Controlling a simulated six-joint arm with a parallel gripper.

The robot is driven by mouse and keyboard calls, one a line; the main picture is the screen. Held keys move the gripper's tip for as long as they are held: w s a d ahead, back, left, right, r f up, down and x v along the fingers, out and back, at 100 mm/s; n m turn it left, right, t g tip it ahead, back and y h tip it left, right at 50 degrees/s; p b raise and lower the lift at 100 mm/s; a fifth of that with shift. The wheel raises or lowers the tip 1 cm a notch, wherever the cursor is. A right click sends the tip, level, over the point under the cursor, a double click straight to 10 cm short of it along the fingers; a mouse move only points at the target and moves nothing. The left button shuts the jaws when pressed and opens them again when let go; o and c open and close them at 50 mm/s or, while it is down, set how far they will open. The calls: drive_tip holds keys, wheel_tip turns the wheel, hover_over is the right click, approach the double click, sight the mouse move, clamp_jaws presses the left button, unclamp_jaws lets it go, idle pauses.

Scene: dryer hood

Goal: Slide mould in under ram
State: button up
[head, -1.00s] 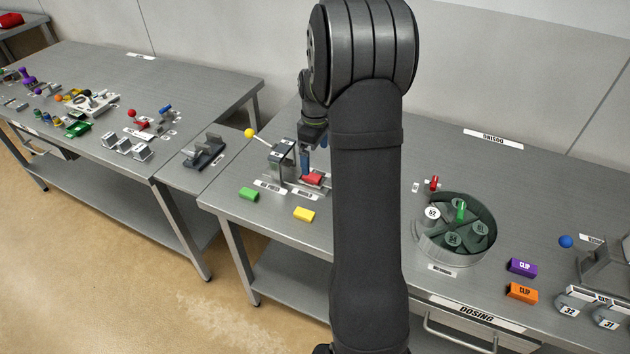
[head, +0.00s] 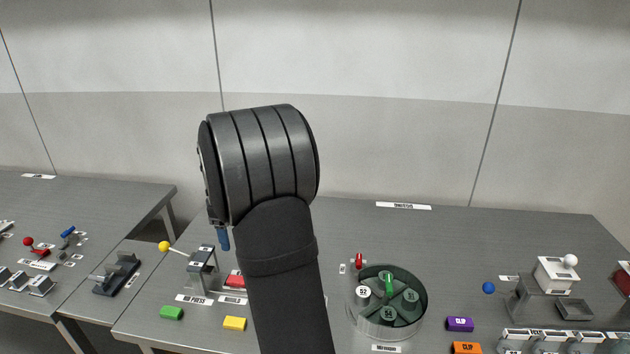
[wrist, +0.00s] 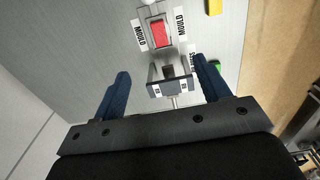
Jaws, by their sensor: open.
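The red mould (head: 235,281) sits on a pale slide to the right of the small grey press (head: 201,268), which has a lever with a yellow ball. In the wrist view the mould (wrist: 160,33) lies outside the press frame (wrist: 170,85), in front of its dark opening, with a short gap between. My gripper (wrist: 163,70) is open and empty, its blue fingers showing on either side of the press frame. In the head view one blue fingertip (head: 223,238) shows above the press; my arm hides the rest. I cannot tell any contact.
A green block (head: 171,313) and a yellow block (head: 234,323) lie in front of the press. A round dark-green carousel (head: 388,322) with numbered pots stands to the right. Purple (head: 460,324) and orange (head: 466,348) clip blocks lie further right. A side table stands left.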

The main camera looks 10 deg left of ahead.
drive_tip(key=shift+d, duration=0.15)
drive_tip(key=c, duration=0.3)
drive_tip(key=w+d+r+m+g+y, duration=0.1)
drive_tip(key=w+d+r+m+y, duration=0.15)
drive_tip(key=d+m, duration=0.75)
drive_tip(key=shift+c, duration=0.2)
drive_tip(key=shift+m+h, duration=0.45)
drive_tip(key=shift+m, duration=0.15)
drive_tip(key=a+f, duration=0.1)
drive_tip(key=f, duration=0.4)
drive_tip(key=s+a+f, duration=0.1)
drive_tip(key=f, duration=0.5)
drive_tip(key=a+f, duration=0.1)
drive_tip(key=f, duration=0.5)
drive_tip(key=shift+s+a+f, duration=0.1)
drive_tip(key=shift+s+a, duration=0.05)
drive_tip(key=shift+s, duration=0.25)
